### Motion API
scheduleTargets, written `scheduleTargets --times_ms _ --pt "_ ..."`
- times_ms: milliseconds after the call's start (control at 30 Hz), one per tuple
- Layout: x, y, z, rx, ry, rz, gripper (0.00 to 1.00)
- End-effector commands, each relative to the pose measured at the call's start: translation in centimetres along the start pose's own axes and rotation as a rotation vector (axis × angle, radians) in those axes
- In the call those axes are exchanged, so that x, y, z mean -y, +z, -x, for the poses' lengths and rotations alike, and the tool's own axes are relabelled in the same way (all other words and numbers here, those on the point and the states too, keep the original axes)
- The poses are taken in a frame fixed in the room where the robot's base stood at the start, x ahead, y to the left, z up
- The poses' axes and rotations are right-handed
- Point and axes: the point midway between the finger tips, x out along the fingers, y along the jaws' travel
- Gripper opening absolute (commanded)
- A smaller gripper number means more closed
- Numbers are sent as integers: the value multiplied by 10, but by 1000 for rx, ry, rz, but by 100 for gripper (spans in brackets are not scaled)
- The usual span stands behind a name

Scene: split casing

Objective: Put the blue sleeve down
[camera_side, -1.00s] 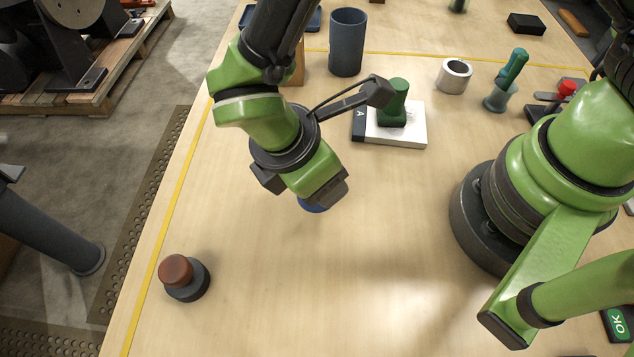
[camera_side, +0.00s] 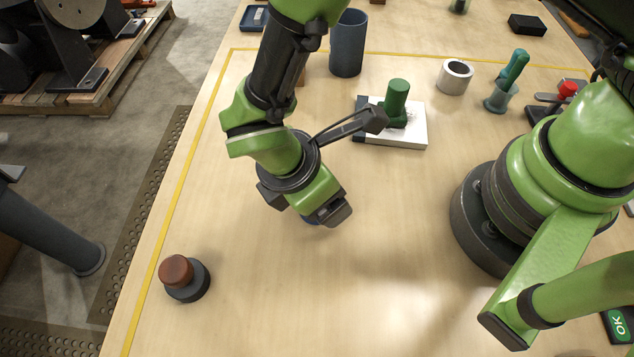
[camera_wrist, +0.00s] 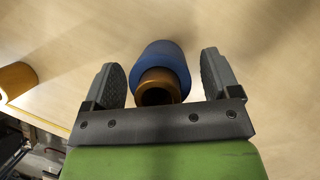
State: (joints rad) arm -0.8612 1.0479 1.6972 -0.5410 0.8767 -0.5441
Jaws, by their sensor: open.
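The blue sleeve (camera_wrist: 168,58) shows in the wrist view between the two fingers of my gripper (camera_wrist: 160,62). A copper-brown tube (camera_wrist: 160,84) with a dark bore sticks out of its near end. The fingers are open, with a gap on each side of the sleeve. In the side view my gripper (camera_side: 328,210) is low over the middle of the wooden table and hides nearly all of the sleeve; only a sliver of blue (camera_side: 311,220) shows under it. The sleeve's contact with the table is hidden there.
A black knob with a brown top (camera_side: 184,277) stands at the front left. A white block (camera_side: 405,132) with a green cylinder (camera_side: 397,100), a dark cup (camera_side: 347,45) and a silver ring (camera_side: 454,77) stand behind my gripper. The table around my gripper is clear.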

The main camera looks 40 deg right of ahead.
Motion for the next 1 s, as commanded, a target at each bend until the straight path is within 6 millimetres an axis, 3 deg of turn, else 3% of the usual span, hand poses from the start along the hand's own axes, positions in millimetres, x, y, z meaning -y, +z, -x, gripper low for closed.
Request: scheduleTargets --times_ms 167,500,700,1000 --pt "0 1 9 -2 2 -1 82" --pt "-1 0 81 -6 5 -1 82" --pt "0 0 112 -2 3 0 82" --pt "0 1 123 0 0 1 82"
